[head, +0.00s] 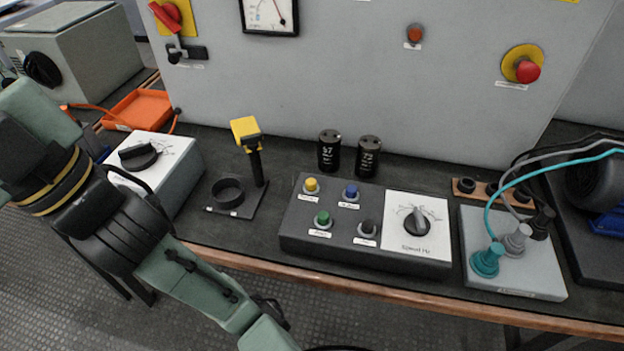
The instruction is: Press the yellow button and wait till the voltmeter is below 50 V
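The yellow button (311,185) is the back left of several buttons on a dark control box on the bench. Nothing touches it, and I cannot tell whether it is pressed in. A white-faced meter (262,15), which looks like the voltmeter, is on the grey panel behind. The picture's top edge cuts it off. Its red needle shows toward the right of the dial, but the scale is too small to read. My green arm crosses the lower left and leaves at the bottom edge, left of and in front of the box. My gripper is not visible.
The control box (291,240) also has blue (351,191), green (322,218) and black (368,229) buttons and a speed knob (416,222). Two black capacitors (329,151) stand behind it. A yellow-topped stand (246,131) is left. A cable terminal box (520,280) is right.

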